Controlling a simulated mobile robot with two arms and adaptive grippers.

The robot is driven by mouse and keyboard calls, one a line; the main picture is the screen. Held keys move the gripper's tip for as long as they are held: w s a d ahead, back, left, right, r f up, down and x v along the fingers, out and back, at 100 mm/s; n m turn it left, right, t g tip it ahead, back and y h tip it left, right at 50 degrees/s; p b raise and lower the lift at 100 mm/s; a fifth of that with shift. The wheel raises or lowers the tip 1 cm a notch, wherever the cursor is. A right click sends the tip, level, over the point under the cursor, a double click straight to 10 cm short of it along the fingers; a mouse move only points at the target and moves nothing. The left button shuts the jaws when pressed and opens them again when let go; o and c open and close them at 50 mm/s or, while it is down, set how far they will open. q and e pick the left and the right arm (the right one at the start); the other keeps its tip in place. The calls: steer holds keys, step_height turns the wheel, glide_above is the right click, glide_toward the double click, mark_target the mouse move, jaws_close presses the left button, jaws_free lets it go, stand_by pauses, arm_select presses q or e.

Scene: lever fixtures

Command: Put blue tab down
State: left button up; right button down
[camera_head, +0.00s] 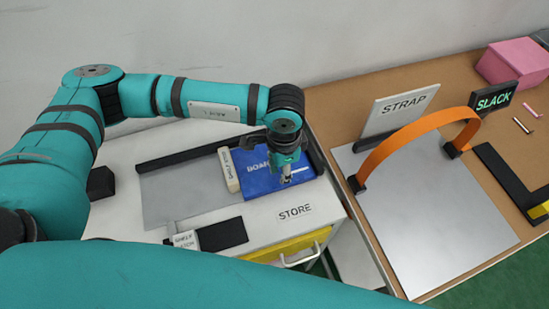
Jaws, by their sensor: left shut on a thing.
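The blue tab (257,181), a flat blue piece with white lettering that begins "BOAR", is on the top of the white unit marked STORE. My left gripper (287,178) points down over its right part and is shut on it. The fingers and wrist hide part of the blue surface and the end of the lettering. I cannot tell whether the tab rests fully on the surface beneath. My right gripper is not in view.
A cream block (229,170) stands against the tab's left side. A dark ledge (185,157) runs behind the grey plate (180,195). An orange strap (410,135) arches over a metal sheet (430,215) at right. The grey plate is clear.

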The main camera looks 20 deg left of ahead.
arm_select(q)
steer(key=shift+w+a, duration=0.5)
steer(key=shift+w, duration=0.1)
jaws_close()
steer(key=shift+w+a+f+p, duration=0.1)
steer(key=shift+w+a+p, duration=0.2)
steer(key=shift+w, duration=0.2)
steer(key=shift+w+a, duration=0.35)
steer(key=shift+w, duration=0.05)
step_height(320, 180, down, 3)
steer(key=shift+r+p, duration=0.2)
steer(key=shift+p, duration=0.7)
steer(key=shift+f, duration=0.35)
steer(key=shift+c, duration=1)
jaws_free()
steer(key=shift+s+f, duration=0.25)
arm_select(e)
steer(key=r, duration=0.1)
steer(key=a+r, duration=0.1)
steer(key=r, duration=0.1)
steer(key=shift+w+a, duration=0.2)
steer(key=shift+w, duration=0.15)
arm_select(q)
steer(key=o, duration=0.9)
steer(key=shift+w+f, duration=0.1)
steer(key=shift+w, duration=0.1)
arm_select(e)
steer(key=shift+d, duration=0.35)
